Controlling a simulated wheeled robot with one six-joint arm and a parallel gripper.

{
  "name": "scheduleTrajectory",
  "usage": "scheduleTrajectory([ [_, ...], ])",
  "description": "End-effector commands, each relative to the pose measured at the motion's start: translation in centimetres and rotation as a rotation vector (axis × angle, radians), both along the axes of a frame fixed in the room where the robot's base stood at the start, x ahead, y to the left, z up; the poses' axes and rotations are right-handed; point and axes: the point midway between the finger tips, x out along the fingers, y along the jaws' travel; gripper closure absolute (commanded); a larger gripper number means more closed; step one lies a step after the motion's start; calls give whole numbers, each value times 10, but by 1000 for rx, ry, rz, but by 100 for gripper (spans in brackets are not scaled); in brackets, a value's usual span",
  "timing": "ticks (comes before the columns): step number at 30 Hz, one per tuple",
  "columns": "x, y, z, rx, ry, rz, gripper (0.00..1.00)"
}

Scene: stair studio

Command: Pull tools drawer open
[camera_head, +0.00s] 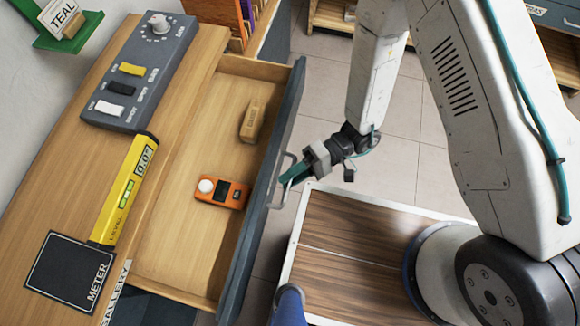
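A wooden drawer (165,240) with a blue-grey front (262,190) stands well out from the bench, open at the top. No tools label is readable on it. Its metal handle (276,203) is on the outer face of the front. My gripper (287,179) is at the handle, with its teal fingertips overlapping the handle bar. The fingers overlap in this view, so I cannot tell whether they are closed around the bar. Inside the drawer lie an orange meter with a white dome (222,193) and a tan block (252,121).
On the bench top (75,190) are a grey switch panel (140,75), a yellow level-like tool (124,190) and a black METER pad (70,274). A green TEAL holder (60,30) is on the wall. My wood-topped base (345,240) is right of the drawer, with tiled floor (400,150) beyond.

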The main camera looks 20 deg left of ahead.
Motion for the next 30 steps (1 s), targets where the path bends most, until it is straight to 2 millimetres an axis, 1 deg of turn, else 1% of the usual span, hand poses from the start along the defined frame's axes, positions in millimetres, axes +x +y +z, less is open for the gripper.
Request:
scheduleTrajectory([
  [1,6,-4,1,0,-1,-6,68],
  [9,37,-35,7,1,-2,-7,68],
  [13,48,-45,9,0,-2,-5,68],
  [18,52,-49,10,0,-2,-3,68],
  [30,51,-49,10,-1,-1,-2,68],
])
